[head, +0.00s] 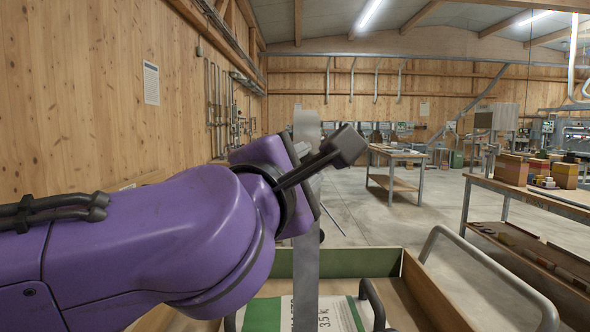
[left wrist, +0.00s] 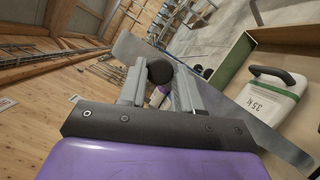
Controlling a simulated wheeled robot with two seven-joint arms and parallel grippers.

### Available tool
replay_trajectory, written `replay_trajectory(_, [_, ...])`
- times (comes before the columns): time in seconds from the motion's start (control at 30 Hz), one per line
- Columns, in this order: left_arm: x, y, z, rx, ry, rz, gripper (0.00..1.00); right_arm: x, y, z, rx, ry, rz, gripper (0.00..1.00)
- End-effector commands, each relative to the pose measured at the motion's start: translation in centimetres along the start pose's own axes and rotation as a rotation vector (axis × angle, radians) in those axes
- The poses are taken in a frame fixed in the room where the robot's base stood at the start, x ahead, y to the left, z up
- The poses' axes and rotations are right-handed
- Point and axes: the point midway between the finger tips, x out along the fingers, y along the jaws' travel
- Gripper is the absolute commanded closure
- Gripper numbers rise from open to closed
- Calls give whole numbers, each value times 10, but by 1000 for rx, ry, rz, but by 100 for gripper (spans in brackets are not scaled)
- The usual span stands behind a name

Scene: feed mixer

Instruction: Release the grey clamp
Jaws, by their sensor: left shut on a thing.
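My left gripper (left wrist: 158,73) is shut on a dark round knob (left wrist: 160,70), which sits between its two grey fingers in the left wrist view. I cannot make out a separate clamp body. My right gripper is in neither view.
A wooden box with a green panel (head: 345,263) stands low in front. It holds a white and green container (head: 335,312) with a dark handle. A bent metal rail (head: 500,275) is at its right. Workbenches (head: 397,153) stand farther back, with open floor between.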

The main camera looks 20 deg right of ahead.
Motion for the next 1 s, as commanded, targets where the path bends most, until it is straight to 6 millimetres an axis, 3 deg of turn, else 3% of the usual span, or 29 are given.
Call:
replay_trajectory(0.03, [-1, 1, 3, 5, -7, 2, 64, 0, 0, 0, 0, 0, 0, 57])
replay_trajectory(0.1, [-1, 1, 3, 4, -6, 1, 42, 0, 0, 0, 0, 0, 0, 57])
replay_trajectory(0.47, [-7, 0, 0, 2, 0, 1, 42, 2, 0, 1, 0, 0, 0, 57])
replay_trajectory(0.8, [-83, 0, 1, 4, -3, 3, 42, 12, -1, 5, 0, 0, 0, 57])
replay_trajectory(1.0, [-105, 0, 2, 3, -2, 1, 42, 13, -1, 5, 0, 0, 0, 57])
